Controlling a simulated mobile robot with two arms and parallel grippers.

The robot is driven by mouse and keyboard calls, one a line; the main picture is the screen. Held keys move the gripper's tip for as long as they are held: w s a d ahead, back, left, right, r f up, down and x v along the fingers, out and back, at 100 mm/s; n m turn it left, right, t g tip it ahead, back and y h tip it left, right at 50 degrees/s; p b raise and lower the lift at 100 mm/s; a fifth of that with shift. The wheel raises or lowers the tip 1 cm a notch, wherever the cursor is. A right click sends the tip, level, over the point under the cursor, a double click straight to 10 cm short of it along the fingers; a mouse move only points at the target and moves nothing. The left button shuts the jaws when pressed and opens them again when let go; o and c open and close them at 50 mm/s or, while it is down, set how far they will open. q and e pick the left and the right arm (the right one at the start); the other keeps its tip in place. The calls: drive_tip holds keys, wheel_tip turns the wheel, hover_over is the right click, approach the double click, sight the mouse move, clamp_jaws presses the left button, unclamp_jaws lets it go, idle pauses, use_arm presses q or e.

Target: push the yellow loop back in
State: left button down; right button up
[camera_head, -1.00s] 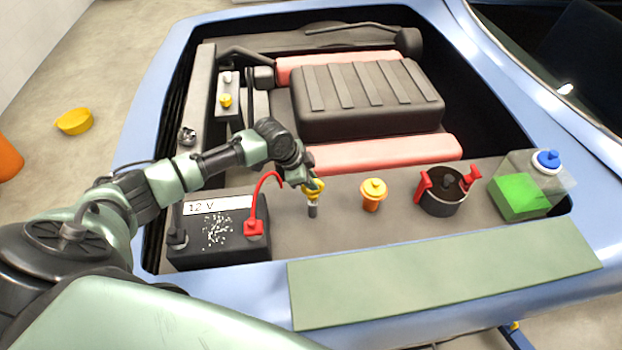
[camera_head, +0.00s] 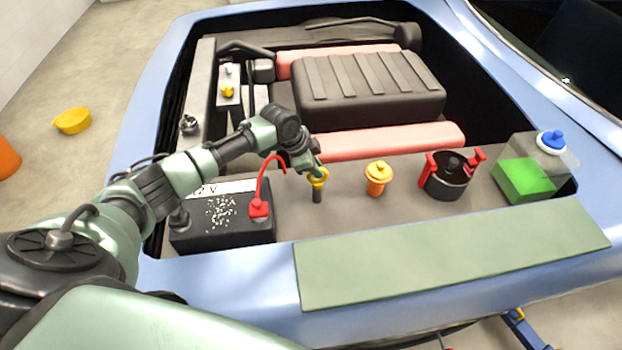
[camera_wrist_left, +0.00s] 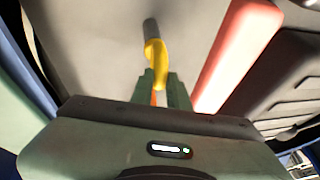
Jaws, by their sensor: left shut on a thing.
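The yellow loop (camera_head: 318,179) stands on top of a short dark tube (camera_head: 317,196) on the grey panel in the engine bay, between the battery and the orange-yellow cap. My left gripper (camera_head: 315,172) is at the loop from above and behind. In the left wrist view its two green fingers (camera_wrist_left: 160,88) are shut on the yellow loop (camera_wrist_left: 157,62), with the dark tube (camera_wrist_left: 151,30) beyond it. How deep the loop sits in the tube is hard to tell. My right gripper is not in view.
The black battery (camera_head: 222,222) with a red cable (camera_head: 262,185) is close on the left. An orange-yellow cap (camera_head: 378,177), a black pot with red clips (camera_head: 448,178) and a green fluid tank (camera_head: 527,175) stand to the right. The engine cover (camera_head: 368,90) lies behind.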

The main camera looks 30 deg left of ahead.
use_arm(q)
drive_tip(key=shift+s+f, duration=0.15)
drive_tip(key=shift+f, duration=0.25)
drive_tip(key=c, duration=1.6)
unclamp_jaws()
drive_tip(key=shift+c, duration=0.2)
drive_tip(key=shift+o, duration=1.3)
drive_tip(key=shift+f, duration=0.1)
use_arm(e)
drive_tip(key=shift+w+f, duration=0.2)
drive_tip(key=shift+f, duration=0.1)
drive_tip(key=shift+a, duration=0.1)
